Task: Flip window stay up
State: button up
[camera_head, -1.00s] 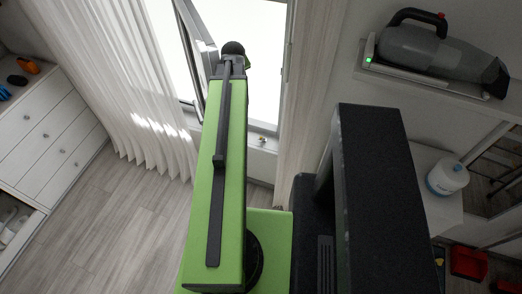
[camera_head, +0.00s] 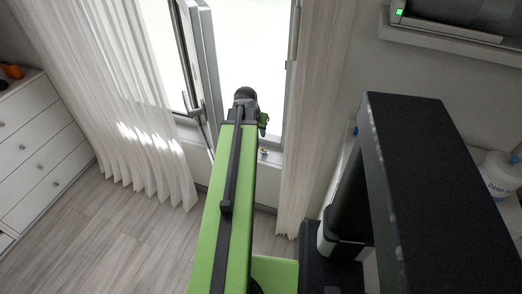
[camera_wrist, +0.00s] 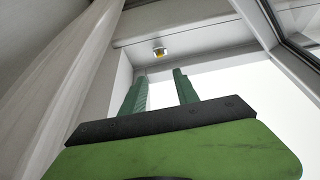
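A small white and yellow fitting (camera_head: 264,152), which may be the window stay, sits on the window frame's lower ledge in the head view. It also shows beyond my fingertips, near the top centre, in the wrist view (camera_wrist: 160,52). My gripper (camera_wrist: 160,76) has its two green fingers spread apart with nothing between them. The fitting is apart from both fingers. In the head view, only a green bit of my gripper (camera_head: 263,122) shows beyond the arm's end, above the fitting in the picture. The open window sash (camera_head: 206,60) stands left of my arm, with its handle (camera_head: 197,110) showing.
White curtains hang left (camera_head: 110,95) and right (camera_head: 313,100) of the window. A white drawer unit (camera_head: 40,135) stands at the far left. A wall shelf (camera_head: 440,38) and a white bottle (camera_head: 496,175) are at the right. The floor at lower left is clear.

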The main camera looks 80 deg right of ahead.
aim_at(262, 148)
jog(key=b+x, duration=1.3)
jog(key=x, duration=0.2)
jog(key=shift+s+d+f, duration=0.1)
jog(key=shift+d+f, duration=0.05)
jog(key=shift+f, duration=0.2)
jog(key=shift+r, duration=0.1)
grip_shut()
jog(key=shift+a, duration=0.25)
jog(key=shift+d, duration=0.25)
